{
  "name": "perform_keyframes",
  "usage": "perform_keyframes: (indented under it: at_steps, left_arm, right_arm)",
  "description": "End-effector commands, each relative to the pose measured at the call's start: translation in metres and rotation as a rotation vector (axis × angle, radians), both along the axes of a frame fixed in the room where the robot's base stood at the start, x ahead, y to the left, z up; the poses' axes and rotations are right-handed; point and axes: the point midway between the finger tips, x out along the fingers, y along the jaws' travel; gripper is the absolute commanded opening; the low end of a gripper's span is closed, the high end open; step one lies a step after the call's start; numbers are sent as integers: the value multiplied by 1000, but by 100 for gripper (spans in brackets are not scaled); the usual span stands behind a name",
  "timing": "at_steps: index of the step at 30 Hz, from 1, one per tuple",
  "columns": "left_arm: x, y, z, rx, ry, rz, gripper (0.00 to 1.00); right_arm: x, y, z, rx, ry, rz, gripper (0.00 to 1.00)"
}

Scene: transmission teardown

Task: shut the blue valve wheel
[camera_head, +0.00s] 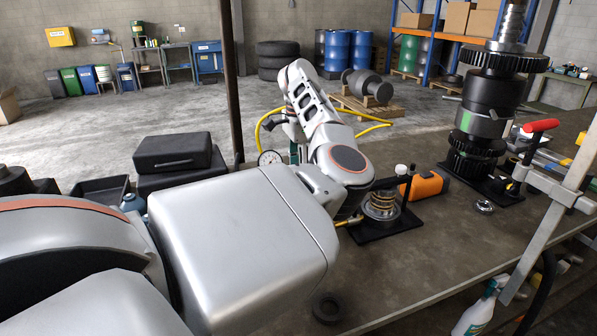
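I cannot make out a blue valve wheel for certain. A small blue-grey rounded thing (132,203) shows behind my arm at the left, partly hidden, and I cannot tell what it is. A yellow hose (372,129) loops behind my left arm, near a round white gauge (270,158). My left arm comes in from the left, bends at mid-bench and reaches away. A dark part that seems to be my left gripper (281,119) shows beside the hose above the gauge. Its fingers are too small and hidden to read. My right gripper is not in view.
A tall gear shaft (487,115) stands at the bench's right, near a red-handled clamp (541,126). A spring fixture (381,206) and an orange tool (425,186) are beside my arm. Black cases (172,152) sit at left. The bench's front right is mostly clear.

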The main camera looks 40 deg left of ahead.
Motion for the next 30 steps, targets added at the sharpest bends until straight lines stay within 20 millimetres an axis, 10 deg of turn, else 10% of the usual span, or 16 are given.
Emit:
perform_keyframes:
  at_steps: [30]
  left_arm:
    - [-1, 0, 0, 0, 1, -964, 23]
  right_arm:
    - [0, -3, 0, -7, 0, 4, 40]
